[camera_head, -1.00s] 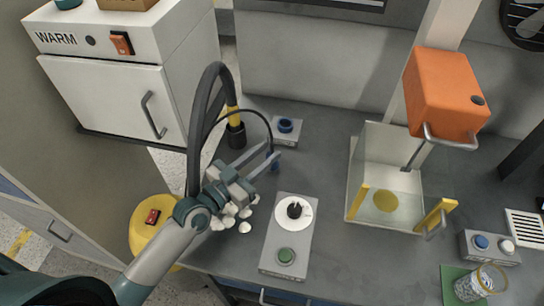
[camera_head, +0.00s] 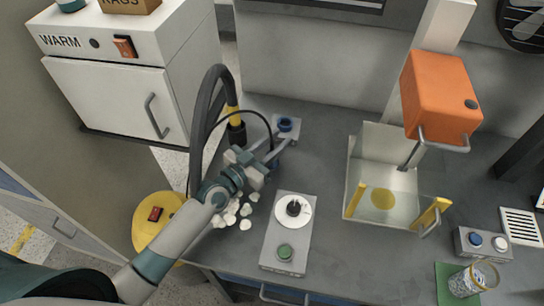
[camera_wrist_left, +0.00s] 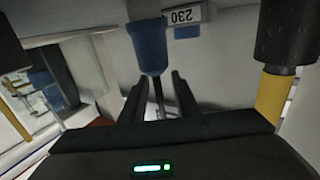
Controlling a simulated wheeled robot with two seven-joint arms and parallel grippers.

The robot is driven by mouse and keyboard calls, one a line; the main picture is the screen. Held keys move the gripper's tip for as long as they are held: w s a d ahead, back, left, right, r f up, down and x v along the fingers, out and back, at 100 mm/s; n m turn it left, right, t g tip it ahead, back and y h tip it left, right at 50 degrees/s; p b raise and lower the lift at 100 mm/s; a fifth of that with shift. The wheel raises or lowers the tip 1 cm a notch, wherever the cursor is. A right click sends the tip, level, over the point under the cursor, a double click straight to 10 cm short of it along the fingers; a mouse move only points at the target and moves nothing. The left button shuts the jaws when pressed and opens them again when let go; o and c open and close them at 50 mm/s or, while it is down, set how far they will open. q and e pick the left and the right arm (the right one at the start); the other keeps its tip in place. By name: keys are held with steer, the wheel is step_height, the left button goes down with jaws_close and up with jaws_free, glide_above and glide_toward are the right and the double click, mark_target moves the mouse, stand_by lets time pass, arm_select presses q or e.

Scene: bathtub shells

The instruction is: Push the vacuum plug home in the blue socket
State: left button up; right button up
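The blue socket (camera_head: 285,125) sits on a small grey box at the back of the bench. The blue vacuum plug (camera_head: 274,165) is nearer, at the end of a thin black cable, partly hidden by my left gripper (camera_head: 281,143). The fingers are apart and reach over the plug towards the socket. In the left wrist view, the blue plug (camera_wrist_left: 148,45) shows just beyond the fingertips, with its dark cord in the gap between them. I cannot tell whether a finger touches it. A "230" label (camera_wrist_left: 184,16) shows behind. My right gripper is not in view.
A thick black hose (camera_head: 198,125) rises left of the gripper. White lumps (camera_head: 232,212) lie under the arm. A grey dial box (camera_head: 290,235) stands in front, and a clear-walled orange press (camera_head: 440,95) stands to the right. The bench between them is clear.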

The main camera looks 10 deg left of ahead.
arm_select(q)
steer(key=shift+x, duration=0.85)
steer(key=shift+s, duration=0.1)
jaws_close()
